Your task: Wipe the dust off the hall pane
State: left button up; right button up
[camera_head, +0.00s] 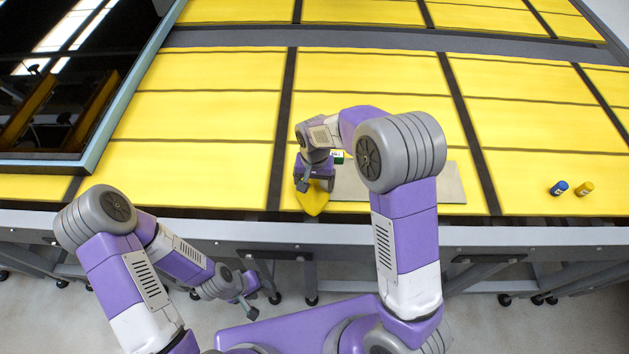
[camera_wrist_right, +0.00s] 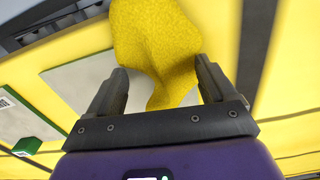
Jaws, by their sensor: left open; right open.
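The hall pane (camera_head: 60,75) is a dark, reflective glass sheet in a pale blue frame at the upper left of the head view. A yellow cloth (camera_head: 313,203) lies crumpled near the table's front edge. My right gripper (camera_head: 316,186) is open over it. In the right wrist view the cloth (camera_wrist_right: 155,45) shows beyond and partly between the two spread fingers (camera_wrist_right: 158,90), with visible gaps beside it. My left gripper (camera_head: 252,297) is open and empty, low in front of the table. Dust on the pane cannot be made out.
The table has yellow slats (camera_head: 220,115) with dark gaps. A flat grey board (camera_head: 448,188) lies right of the cloth, with a small green and white box (camera_head: 337,157) near it. A blue jar (camera_head: 558,188) and a yellow jar (camera_head: 585,188) stand at the right.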

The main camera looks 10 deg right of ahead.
jog(key=shift+s, duration=0.1)
grip_shut()
dwell(0.6)
